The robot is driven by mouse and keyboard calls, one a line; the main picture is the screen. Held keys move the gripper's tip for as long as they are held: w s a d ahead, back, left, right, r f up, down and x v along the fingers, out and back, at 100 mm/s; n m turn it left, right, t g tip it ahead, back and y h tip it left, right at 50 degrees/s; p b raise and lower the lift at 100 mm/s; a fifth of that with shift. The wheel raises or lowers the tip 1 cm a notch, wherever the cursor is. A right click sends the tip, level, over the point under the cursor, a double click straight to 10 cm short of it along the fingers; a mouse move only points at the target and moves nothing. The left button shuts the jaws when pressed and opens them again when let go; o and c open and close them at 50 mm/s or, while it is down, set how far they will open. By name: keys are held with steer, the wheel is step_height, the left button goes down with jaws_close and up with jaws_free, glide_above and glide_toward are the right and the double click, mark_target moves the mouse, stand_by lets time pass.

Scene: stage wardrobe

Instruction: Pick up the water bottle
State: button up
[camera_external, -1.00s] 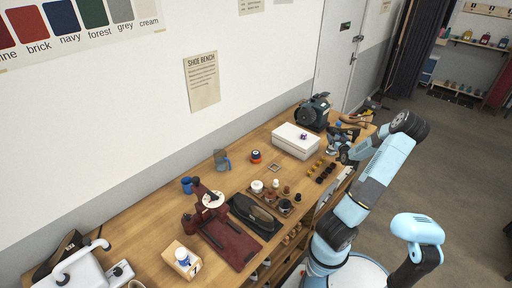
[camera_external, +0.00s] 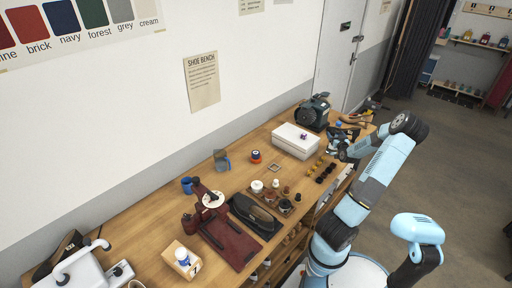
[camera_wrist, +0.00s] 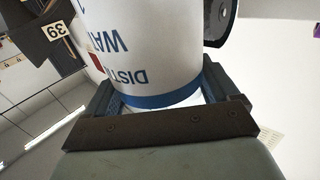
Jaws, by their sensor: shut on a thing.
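The water bottle (camera_wrist: 140,50) fills the top middle of the wrist view. It is white with dark lettering, partly reading "WAT" and upside down there, and has a blue band near one end. My gripper (camera_wrist: 160,98) has a finger on each side of it and is shut on it. In the outside view my gripper (camera_external: 338,147) is over the far right part of the bench, near the white box. The bottle cannot be made out there.
The wooden bench (camera_external: 140,228) carries a white box (camera_external: 296,141), a dark grinder (camera_external: 314,112), a grey jug (camera_external: 222,160) and a tray of small jars (camera_external: 270,196). In the wrist view, a dark thing with a "39" tag (camera_wrist: 57,30) is at upper left.

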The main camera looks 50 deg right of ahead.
steer(key=c, duration=0.7)
steer(key=shift+c, duration=0.3)
steer(key=shift+r, duration=0.15)
